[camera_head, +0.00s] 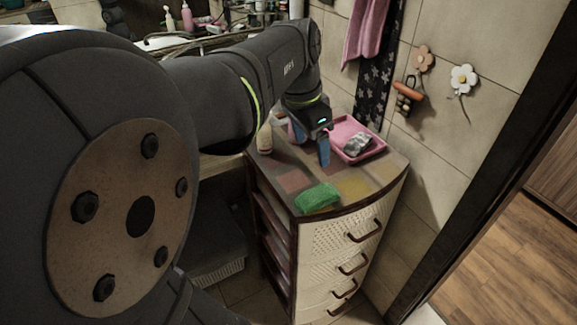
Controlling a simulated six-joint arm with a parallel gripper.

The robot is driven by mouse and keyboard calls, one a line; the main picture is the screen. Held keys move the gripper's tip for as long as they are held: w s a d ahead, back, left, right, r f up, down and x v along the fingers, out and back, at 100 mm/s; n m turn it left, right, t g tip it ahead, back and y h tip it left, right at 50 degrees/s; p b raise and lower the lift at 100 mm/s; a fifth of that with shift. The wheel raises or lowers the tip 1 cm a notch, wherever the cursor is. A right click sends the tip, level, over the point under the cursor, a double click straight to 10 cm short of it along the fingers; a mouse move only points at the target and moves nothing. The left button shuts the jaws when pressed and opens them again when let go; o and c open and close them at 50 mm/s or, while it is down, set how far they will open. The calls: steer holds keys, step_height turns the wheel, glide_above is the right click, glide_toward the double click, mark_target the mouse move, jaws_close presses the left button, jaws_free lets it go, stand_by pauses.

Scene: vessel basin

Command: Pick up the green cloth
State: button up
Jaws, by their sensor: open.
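The green cloth (317,198) lies bunched on the front part of the top of a small drawer cabinet (290,181). My gripper (324,155) hangs above the cabinet top, behind the cloth and apart from it. Its blue fingers point down, and nothing shows between them. The fingers overlap in this view, so the gap between them is hard to see.
A pink tray (376,148) with a grey-white item (357,144) stands at the back right of the cabinet top. A pale bottle (264,139) stands at the left, near my arm. The tiled wall (440,150) rises close on the right. The top around the cloth is clear.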

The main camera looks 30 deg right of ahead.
steer(key=a+f+h, duration=0.1)
steer(key=a+h, duration=0.1)
steer(key=a, duration=0.1)
glide_toward(320, 192)
steer(key=shift+h, duration=0.3)
steer(key=x, duration=0.9)
steer(key=shift+a+f, duration=0.15)
steer(key=shift+f, duration=0.25)
steer(key=c, duration=1)
steer(key=shift+r, duration=0.1)
steer(key=shift+c, duration=0.3)
